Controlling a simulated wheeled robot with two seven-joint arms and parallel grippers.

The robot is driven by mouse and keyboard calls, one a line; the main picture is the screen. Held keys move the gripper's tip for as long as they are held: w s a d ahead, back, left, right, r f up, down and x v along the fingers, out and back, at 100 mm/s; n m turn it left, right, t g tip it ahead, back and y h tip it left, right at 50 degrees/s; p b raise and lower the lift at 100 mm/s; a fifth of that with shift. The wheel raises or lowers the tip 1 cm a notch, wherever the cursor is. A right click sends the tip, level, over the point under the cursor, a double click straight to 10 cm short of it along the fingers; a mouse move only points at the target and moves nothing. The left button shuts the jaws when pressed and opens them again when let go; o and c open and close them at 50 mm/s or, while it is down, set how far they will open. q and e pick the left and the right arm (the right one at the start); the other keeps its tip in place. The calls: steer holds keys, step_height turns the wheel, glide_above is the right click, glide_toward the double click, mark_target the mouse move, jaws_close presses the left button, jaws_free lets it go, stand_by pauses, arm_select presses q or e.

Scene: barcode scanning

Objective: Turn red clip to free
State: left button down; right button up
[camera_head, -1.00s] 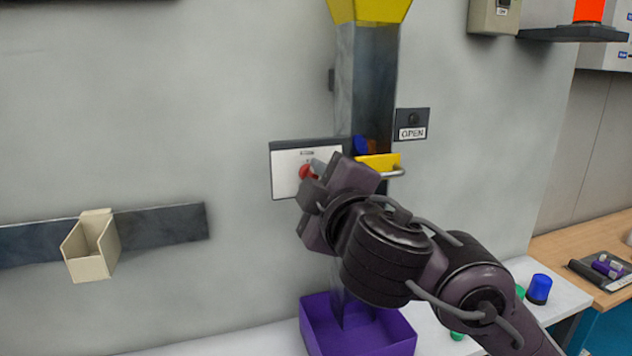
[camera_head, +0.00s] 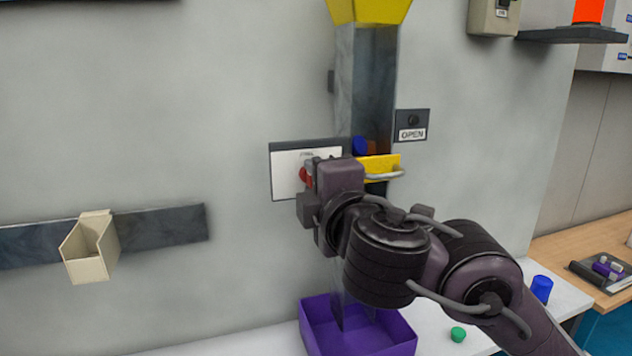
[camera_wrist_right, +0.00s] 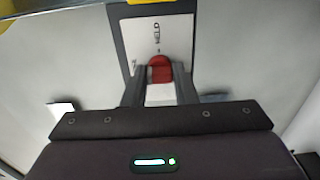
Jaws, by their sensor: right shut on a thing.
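The red clip (camera_head: 305,177) sits on a white panel (camera_head: 287,172) on the wall, mostly hidden by my right gripper in the head view. In the right wrist view the red clip (camera_wrist_right: 160,70) lies between the two fingers of my right gripper (camera_wrist_right: 161,88), which is shut on it. A label reading "HELD" (camera_wrist_right: 157,32) shows on the panel beside the clip in the wrist view. My right gripper (camera_head: 312,172) is at the panel, its arm coming in from the lower right. My left gripper is not in view.
A dark vertical chute (camera_head: 366,85) with a yellow gate (camera_head: 378,167) stands right beside the panel. A purple bin (camera_head: 370,338) is below it. An "OPEN" sign (camera_head: 412,125) is to the right. A beige holder (camera_head: 88,250) hangs at left. A green piece (camera_head: 458,334) and blue cup (camera_head: 541,289) sit on the shelf.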

steer(key=shift+f, duration=0.1)
steer(key=o, duration=1)
steer(key=shift+c, duration=0.2)
steer(key=shift+s, duration=0.1)
steer(key=p+v, duration=0.2)
steer(key=v, duration=0.5)
steer(key=shift+s+p, duration=0.3)
steer(key=shift+p, duration=0.05)
steer(key=shift+d, duration=0.1)
